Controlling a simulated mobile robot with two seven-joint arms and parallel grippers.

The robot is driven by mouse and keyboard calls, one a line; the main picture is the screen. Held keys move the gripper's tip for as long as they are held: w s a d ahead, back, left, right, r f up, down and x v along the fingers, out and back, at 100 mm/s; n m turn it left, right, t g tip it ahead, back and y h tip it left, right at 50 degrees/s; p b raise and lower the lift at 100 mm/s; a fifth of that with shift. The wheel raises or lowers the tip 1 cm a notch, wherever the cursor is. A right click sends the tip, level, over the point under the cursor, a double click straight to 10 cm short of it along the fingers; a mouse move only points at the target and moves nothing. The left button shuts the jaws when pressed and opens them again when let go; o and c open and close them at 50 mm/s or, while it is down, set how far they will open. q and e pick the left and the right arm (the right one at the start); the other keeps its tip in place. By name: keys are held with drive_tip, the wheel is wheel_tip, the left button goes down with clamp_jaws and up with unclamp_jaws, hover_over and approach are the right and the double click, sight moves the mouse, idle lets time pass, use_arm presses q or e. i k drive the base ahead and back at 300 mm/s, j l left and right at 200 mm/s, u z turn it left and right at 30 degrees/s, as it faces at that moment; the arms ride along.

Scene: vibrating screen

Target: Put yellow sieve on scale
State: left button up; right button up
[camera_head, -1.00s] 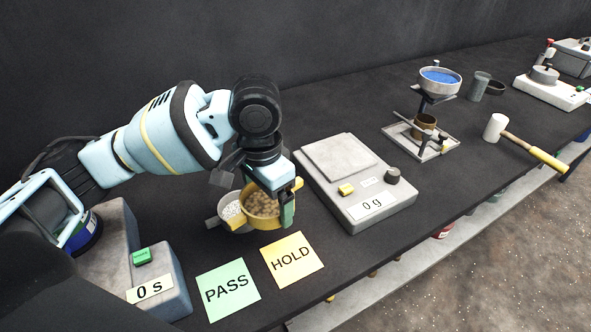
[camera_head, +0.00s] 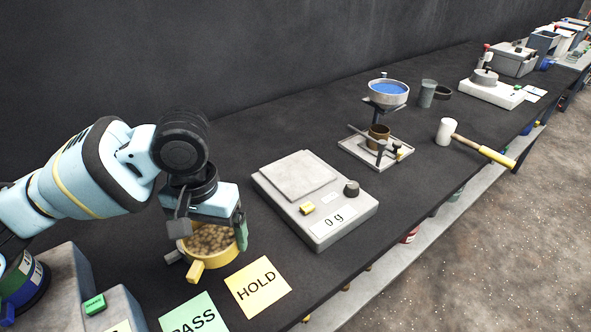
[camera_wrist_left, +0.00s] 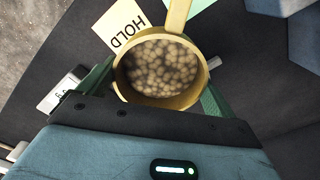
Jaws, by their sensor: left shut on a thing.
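The yellow sieve (camera_head: 196,260) is a round pan with handles, filled with brownish pebbles. My left gripper (camera_head: 213,226) is shut on the sieve, with its green fingers on either side of the rim. In the left wrist view the sieve (camera_wrist_left: 127,92) sits between the fingers, upright. The scale (camera_head: 330,222) is a grey box with a flat square plate (camera_head: 298,176), a yellow button and a display reading 0 g. It stands to the right of the sieve, and its plate is empty. My right gripper is out of view.
A yellow HOLD card (camera_head: 257,286) and a green PASS card (camera_head: 190,315) lie in front. A stand with a blue-filled bowl (camera_head: 388,93) and a mallet (camera_head: 480,147) are farther right. A grey block with a green button (camera_head: 94,304) is at left.

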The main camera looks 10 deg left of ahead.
sight(297, 172)
drive_tip(key=i+l+u, duration=0.45)
drive_tip(key=l, duration=0.15)
drive_tip(key=i+l+u, duration=0.2)
drive_tip(key=l, duration=0.15)
drive_tip(key=i+l+u, duration=0.2)
drive_tip(key=l, duration=0.15)
drive_tip(key=i+l+u, duration=0.2)
drive_tip(key=l, duration=0.2)
drive_tip(key=k, duration=0.05)
